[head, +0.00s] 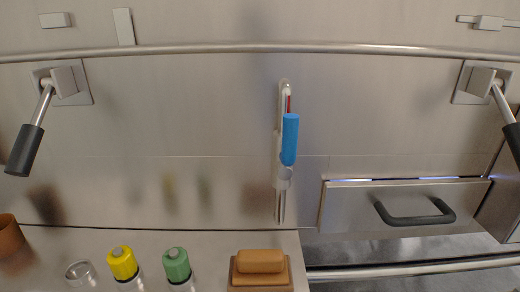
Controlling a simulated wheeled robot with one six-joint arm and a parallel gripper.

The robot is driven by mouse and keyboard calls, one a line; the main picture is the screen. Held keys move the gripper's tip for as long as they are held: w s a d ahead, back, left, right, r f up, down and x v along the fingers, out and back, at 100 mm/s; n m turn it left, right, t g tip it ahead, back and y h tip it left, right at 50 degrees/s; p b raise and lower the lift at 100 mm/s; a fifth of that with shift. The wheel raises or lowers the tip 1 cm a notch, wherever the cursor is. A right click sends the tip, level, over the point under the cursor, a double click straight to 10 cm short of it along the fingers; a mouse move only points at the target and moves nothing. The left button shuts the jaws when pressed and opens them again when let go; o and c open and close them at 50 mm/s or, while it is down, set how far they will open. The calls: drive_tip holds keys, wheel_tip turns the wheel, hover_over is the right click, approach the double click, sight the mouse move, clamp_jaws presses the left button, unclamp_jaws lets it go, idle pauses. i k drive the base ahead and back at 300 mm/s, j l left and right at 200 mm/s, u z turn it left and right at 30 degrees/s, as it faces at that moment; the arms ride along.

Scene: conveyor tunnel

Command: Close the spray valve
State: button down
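A spray fitting with a blue handle (290,139) hangs upright on the steel back wall, near the middle of the head view. A thin red strip (289,104) shows just above the blue part. A pale pipe (285,88) runs up behind it, and a metal end (281,203) points down below it. The blue part lies nearly in line with the pipe. I take this fitting to be the spray valve; whether it is open or closed I cannot tell. No water shows. My gripper is not in view.
Black-gripped levers (27,148) stick out at left and right. A drawer front with a dark handle (414,216) is at lower right. The front ledge (210,244) holds yellow (122,263) and green (176,265) capped containers, a brown block (260,262) and a cup (10,236).

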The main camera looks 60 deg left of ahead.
sight(290, 122)
drive_tip(key=u, duration=2.1)
drive_tip(key=k+l, duration=0.1)
drive_tip(key=l+u, duration=0.05)
